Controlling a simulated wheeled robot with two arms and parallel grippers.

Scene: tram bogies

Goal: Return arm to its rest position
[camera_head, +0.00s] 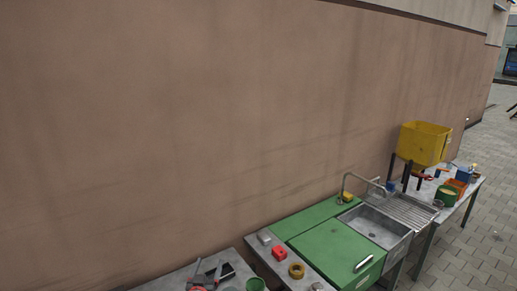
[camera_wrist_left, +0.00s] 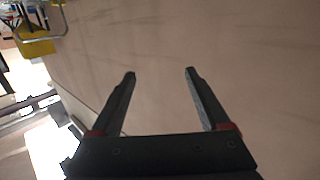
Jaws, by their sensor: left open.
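My left gripper (camera_wrist_left: 160,72) shows large in the left wrist view. Its two dark fingers are apart, with red pieces at their bases, and nothing is between them. Behind the fingers is only the brownish wall. In the head view, dark finger-like shapes with red bits at the bottom edge, left of centre, look like the same left gripper (camera_head: 209,266), small and partly cut off. It appears over the near grey table, but I cannot tell its height. My right gripper is in neither view.
A brown wall (camera_head: 200,120) runs behind the tables. A green cabinet (camera_head: 335,250), a sink (camera_head: 376,227) and a yellow bin (camera_head: 424,143) stand to the right. A red item (camera_head: 279,253) and a brown ring (camera_head: 297,271) lie nearby. Paving (camera_head: 485,240) is clear at right.

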